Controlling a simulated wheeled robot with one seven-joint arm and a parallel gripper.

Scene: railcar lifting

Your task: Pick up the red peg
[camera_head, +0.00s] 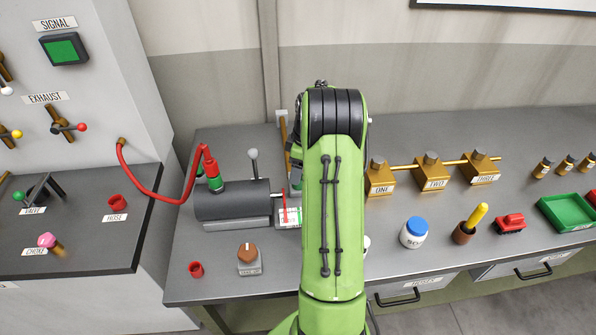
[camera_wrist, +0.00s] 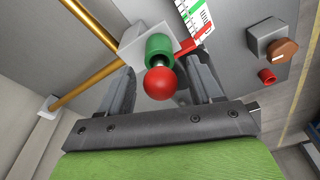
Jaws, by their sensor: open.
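In the wrist view, a red round-ended piece (camera_wrist: 160,84), which looks like the red peg, stands in a green collar (camera_wrist: 158,47) on a white block (camera_wrist: 130,42). My gripper (camera_wrist: 160,72) is open, with one finger on each side of the red piece. I see no clear contact between the fingers and the piece. Its lower part is hidden in the collar. In the head view, my green arm hides this piece and most of the gripper.
A dark cylinder (camera_head: 232,199) with a red hose (camera_head: 150,194) stands left of my arm. A brown-knobbed box (camera_head: 249,259) and a small red cup (camera_head: 196,269) are at the front. Brass blocks (camera_head: 430,172) and a white jar (camera_head: 414,236) stand to the right. A brass rod (camera_wrist: 92,88) runs beside the gripper.

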